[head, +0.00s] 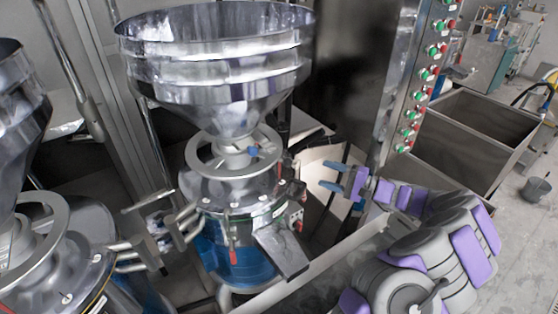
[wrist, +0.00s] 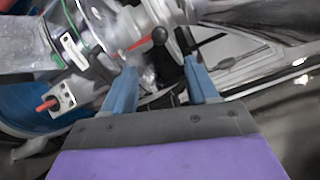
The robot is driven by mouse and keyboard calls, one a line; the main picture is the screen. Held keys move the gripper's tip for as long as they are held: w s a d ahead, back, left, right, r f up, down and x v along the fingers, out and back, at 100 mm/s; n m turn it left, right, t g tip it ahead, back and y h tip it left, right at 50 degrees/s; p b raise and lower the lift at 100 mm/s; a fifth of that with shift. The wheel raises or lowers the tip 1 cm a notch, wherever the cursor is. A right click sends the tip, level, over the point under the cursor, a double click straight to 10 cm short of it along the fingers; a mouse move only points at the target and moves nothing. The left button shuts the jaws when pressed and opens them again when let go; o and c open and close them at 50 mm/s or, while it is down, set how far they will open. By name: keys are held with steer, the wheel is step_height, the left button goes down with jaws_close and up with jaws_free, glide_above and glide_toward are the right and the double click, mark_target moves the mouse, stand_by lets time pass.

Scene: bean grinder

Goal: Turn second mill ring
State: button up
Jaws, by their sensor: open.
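The mill in the middle of the head view has a wide shiny metal hopper (head: 215,60) on top. Below its cone is a grey ring (head: 195,158) with a small blue part at its right side. Under the ring is the mill body (head: 232,200), with a blue lower section. My gripper (head: 329,176) is to the right of this ring and apart from it, open, with its blue fingers pointing left. I cannot tell whether the fingers touch anything there.
Another mill with a similar ring (head: 40,212) stands at the left edge. A metal chute (head: 280,250) juts from the middle mill's front. A steel column with red and green buttons (head: 428,75) stands behind my arm. Metal bins (head: 470,140) are at the right.

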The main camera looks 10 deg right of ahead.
mark_target(278, 158)
steer(key=b+x, duration=0.2)
steer(key=x, duration=1.5)
steer(key=shift+a, duration=0.25)
jaws_close()
